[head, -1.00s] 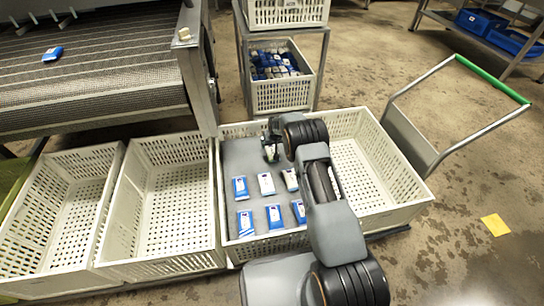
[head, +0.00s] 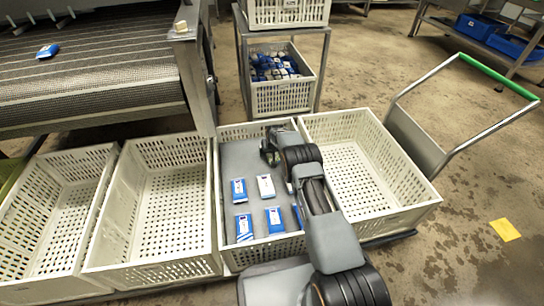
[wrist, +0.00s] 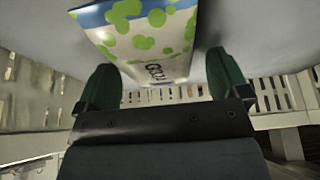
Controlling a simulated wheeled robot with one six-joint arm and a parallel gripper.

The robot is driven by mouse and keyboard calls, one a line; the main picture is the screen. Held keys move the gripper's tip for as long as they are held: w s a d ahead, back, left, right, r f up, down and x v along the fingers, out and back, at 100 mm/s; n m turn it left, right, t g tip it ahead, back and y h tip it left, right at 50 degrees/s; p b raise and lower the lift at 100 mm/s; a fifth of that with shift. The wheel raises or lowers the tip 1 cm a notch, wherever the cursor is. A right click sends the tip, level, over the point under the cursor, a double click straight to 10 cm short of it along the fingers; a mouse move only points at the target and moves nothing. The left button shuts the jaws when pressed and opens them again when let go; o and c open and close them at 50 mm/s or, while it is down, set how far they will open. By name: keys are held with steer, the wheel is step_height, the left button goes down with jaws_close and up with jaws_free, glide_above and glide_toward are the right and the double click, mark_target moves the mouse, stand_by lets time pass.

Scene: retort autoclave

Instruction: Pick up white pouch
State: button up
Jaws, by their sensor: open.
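In the wrist view, a white pouch (wrist: 155,45) with green spots, a blue band and dark lettering lies against a grey surface. My gripper (wrist: 163,82) is open, with one green finger on each side of the pouch's near end. I cannot tell whether the fingers touch it. In the head view my arm hides the fingertips and the spot beneath them. A mostly white pouch (head: 265,186) lies on the grey sheet (head: 255,207) in the middle crate, left of my arm. I cannot tell whether both views show the same pouch.
Blue-and-white pouches (head: 238,190) lie around the white one, one partly behind my arm. Empty crates stand left (head: 165,205) and right (head: 350,170). A rack (head: 322,62) holds a pouch-filled crate behind. A mesh conveyor (head: 90,80) stands back left.

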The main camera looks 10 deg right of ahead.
steer(key=c, duration=1)
steer(key=shift+r, duration=0.1)
steer(key=shift+c, duration=0.2)
